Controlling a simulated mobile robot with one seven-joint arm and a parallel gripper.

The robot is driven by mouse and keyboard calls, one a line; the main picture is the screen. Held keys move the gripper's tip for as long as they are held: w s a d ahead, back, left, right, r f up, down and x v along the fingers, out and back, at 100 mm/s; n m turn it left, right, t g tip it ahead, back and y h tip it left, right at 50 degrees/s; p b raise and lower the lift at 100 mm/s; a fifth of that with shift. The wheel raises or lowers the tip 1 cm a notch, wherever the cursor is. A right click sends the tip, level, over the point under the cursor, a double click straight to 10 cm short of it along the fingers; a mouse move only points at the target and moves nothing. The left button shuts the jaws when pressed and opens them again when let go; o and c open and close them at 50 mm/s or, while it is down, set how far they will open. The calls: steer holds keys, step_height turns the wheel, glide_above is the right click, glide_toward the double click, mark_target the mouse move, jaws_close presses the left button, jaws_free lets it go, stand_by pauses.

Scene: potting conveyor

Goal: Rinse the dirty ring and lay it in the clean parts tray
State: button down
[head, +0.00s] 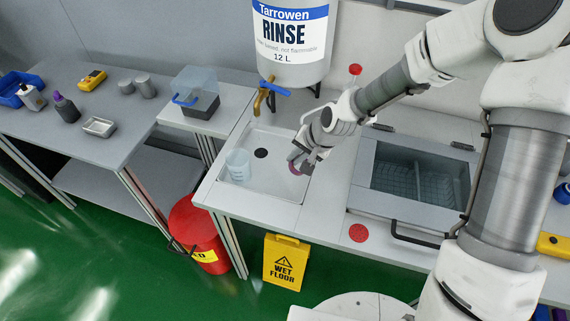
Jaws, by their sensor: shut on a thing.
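My gripper (302,160) is over the right side of the white sink basin (268,194). It is shut on a small purple-pink ring (294,169), which is partly hidden by the fingers. Whether the ring touches the basin and how dirty it is are too small to tell. The white rinse tank (290,45), labelled RINSE, stands behind the basin. Its brass tap (261,98) with a blue lever hangs over the basin's back, left of my gripper. A small metal tray (99,127) lies on the left table; I cannot tell whether it is the clean parts tray.
A clear beaker (238,166) stands in the basin's left part. An open grey tank (418,178) with a basket is to the right. A red bin (197,236) and a yellow wet-floor sign (286,262) stand in front.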

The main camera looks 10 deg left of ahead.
steer(key=shift+b+x, duration=0.4)
steer(key=shift+x, duration=0.5)
steer(key=shift+w+a+f+b, duration=0.4)
steer(key=shift+w+a+b, duration=0.4)
steer(key=shift+a, duration=0.85)
steer(key=shift+w+a+f+b, duration=0.55)
steer(key=shift+w+a, duration=0.4)
steer(key=shift+a, duration=0.75)
steer(key=shift+w+a+f+b, duration=0.3)
steer(key=shift+w+a+b, duration=0.55)
steer(key=shift+a, duration=0.8)
steer(key=shift+w+a+f+b, duration=0.1)
steer(key=shift+w+a+b, duration=0.3)
steer(key=shift+a, duration=0.5)
steer(key=shift+w, duration=0.15)
steer(key=shift+w, duration=0.1)
steer(key=shift+w+d, duration=0.3)
steer(key=shift+w, duration=0.05)
steer(key=shift+s+a, duration=0.15)
steer(key=shift+s, duration=0.05)
